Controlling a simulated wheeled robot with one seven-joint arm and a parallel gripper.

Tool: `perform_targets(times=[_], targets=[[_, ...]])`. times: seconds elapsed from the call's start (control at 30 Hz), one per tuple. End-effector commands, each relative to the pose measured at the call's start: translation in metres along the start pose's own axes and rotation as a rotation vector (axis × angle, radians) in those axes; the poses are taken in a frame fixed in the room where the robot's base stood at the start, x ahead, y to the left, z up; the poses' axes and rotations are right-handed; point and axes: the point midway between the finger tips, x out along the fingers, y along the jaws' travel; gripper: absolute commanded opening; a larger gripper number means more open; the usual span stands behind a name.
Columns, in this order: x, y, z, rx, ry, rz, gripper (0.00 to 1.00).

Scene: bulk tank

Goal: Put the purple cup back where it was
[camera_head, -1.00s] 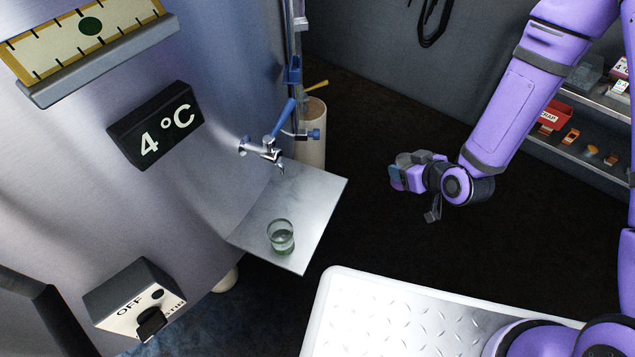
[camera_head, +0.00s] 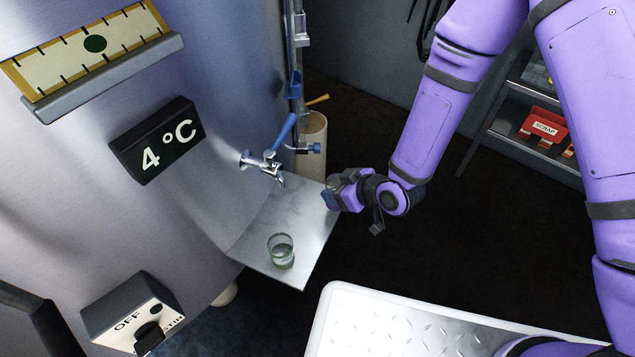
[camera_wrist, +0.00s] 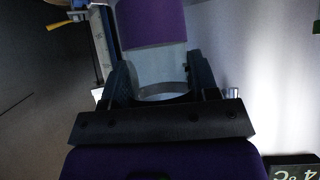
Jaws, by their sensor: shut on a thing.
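The purple cup (camera_wrist: 150,25) is clear glass with a wide purple band, and it shows between my fingers in the wrist view. My gripper (camera_wrist: 161,82) is shut on its clear part. In the head view my gripper (camera_head: 334,196) is at the right edge of the metal shelf (camera_head: 309,215) under the tap; I cannot make out the cup clearly there. I cannot tell whether the gripper is above the shelf or beside it. A glass with a green tint (camera_head: 281,252) stands upright on the shelf's front part.
The tap (camera_head: 262,160) with its blue handle sticks out of the steel tank (camera_head: 225,80) above the shelf. A white-rimmed tread-plate platform (camera_head: 400,325) is at the bottom. A rack with a red scrap bin (camera_head: 544,128) stands at the right. Dark floor is clear between them.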

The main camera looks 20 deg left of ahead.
Motion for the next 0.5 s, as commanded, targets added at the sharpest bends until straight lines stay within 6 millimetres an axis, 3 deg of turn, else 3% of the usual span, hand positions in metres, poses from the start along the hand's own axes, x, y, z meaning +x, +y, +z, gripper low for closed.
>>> perform_targets(times=[0.23, 0.5], targets=[[0.043, 0.007, -0.027, -0.001, 0.002, 0.000, 0.27], [0.060, 0.009, -0.035, 0.001, -0.001, 0.000, 0.27]])
